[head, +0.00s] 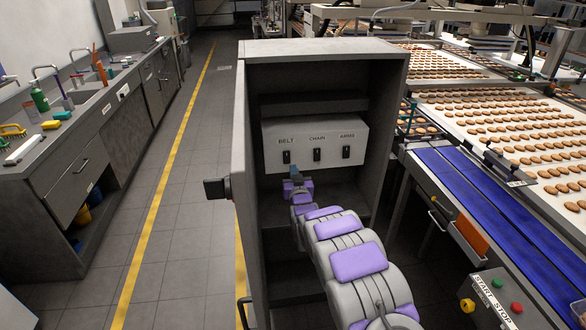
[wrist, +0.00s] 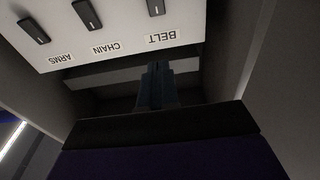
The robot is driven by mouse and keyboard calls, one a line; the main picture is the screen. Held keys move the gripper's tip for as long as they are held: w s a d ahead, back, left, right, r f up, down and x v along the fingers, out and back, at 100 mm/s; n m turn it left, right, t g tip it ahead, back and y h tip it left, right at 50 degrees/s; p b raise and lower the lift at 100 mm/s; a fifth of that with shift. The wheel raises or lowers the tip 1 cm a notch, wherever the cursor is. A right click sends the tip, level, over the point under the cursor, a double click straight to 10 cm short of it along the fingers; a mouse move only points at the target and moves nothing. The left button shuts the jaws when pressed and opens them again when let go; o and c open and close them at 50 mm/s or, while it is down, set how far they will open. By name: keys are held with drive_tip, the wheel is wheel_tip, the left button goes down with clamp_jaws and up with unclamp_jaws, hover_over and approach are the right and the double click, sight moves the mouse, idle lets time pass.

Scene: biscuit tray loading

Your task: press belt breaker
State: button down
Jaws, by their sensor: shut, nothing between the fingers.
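A pale breaker panel (head: 300,132) is mounted inside an open grey cabinet (head: 325,49). It has three dark switches labelled BELT, CHAIN and ARMS. The belt breaker (head: 287,157) is the leftmost in the head view; in the wrist view, where the labels are upside down, the belt breaker (wrist: 155,6) is at the top edge, partly cut off. My gripper (head: 277,169) is inside the cabinet, just below the belt breaker in the head view. In the wrist view my gripper (wrist: 157,68) is shut and empty, its fingers together below the BELT label. I see no clear contact with the breaker.
The cabinet door (head: 239,170) stands open at the left, with a dark handle sticking out. A shelf lies above the panel. To the right are a blue conveyor (head: 475,195), biscuit trays and a START/STOP box (head: 495,300). A clear aisle runs at the left.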

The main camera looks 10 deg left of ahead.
drive_tip(key=shift+s+a, duration=0.15)
drive_tip(key=shift+s, duration=0.3)
drive_tip(key=shift+d+r, duration=0.1)
drive_tip(key=shift+d, duration=0.15)
drive_tip(key=s+d+r+m+g+h, duration=0.1)
drive_tip(key=s+d+r+g+h, duration=0.3)
drive_tip(key=s+d, duration=0.55)
drive_tip(key=s+d+r+m+g+h, duration=0.15)
drive_tip(key=s+d+g, duration=0.35)
drive_tip(key=s+d, duration=0.5)
drive_tip(key=s+d+r+g, duration=0.1)
drive_tip(key=s+g, duration=0.4)
drive_tip(key=s, duration=1.8)
drive_tip(key=s+d+g, duration=0.3)
drive_tip(key=s+g, duration=0.3)
drive_tip(key=s, duration=1.7)
drive_tip(key=shift+s+r+m, duration=0.25)
drive_tip(key=shift+r+m, duration=0.1)
